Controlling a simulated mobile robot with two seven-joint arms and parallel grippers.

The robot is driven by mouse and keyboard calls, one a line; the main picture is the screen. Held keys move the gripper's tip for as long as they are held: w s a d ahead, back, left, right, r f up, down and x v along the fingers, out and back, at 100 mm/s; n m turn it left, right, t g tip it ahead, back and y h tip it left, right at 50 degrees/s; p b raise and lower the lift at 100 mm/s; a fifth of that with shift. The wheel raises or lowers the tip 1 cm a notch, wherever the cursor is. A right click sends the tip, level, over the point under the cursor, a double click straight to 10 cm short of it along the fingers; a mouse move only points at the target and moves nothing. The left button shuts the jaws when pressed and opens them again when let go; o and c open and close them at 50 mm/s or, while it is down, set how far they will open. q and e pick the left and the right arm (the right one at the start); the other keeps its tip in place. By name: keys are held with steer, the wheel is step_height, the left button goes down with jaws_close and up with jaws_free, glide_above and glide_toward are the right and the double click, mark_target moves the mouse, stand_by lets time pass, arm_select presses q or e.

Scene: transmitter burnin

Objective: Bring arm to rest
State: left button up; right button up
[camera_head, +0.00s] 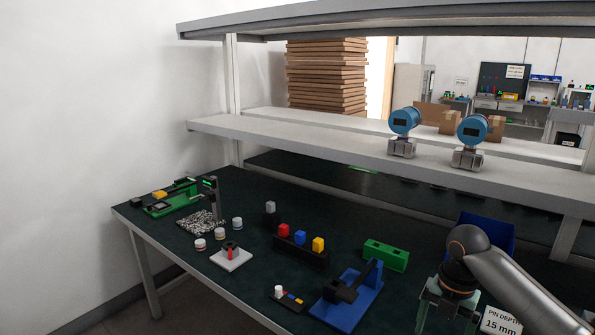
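My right arm comes in from the lower right, over the right front part of the dark-topped workbench (205,275). My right gripper (446,318) points down, with its two pale green fingers spread apart. I see nothing between them, though the lower ends reach the bottom edge of the picture. It is to the right of the blue fixture (347,312) and beside a white sign reading "PIN DEPTH 15 mm" (499,322). My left gripper is not in view.
A blue bin (487,229) stands behind my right arm, partly hidden. A green block (385,255), a black rack (300,252) with coloured pieces and a green fixture (172,202) are on the bench. Two blue-headed transmitters (404,122) (471,131) stand on the shelf (300,138).

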steer(key=s+a+f+m+t+y+p, duration=0.15)
steer(key=s+a+f+m, duration=0.25)
steer(key=a+f+m, duration=0.4)
steer(key=s+a+f+m+t+y+p, duration=0.15)
steer(key=s+a+f+m+t, duration=0.35)
steer(key=f, duration=0.6)
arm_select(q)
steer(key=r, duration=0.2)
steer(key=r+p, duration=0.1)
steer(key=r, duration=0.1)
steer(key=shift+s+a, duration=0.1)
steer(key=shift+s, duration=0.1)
arm_select(e)
steer(key=s+f+m+t, duration=0.1)
steer(key=s+m+t, duration=0.1)
steer(key=s+m, duration=1)
steer(key=s+d, duration=0.1)
steer(key=s, duration=0.1)
steer(key=shift+s+f+h, duration=0.2)
steer(key=shift+s+h, duration=0.1)
steer(key=shift+s, duration=0.1)
steer(key=shift+t, duration=0.25)
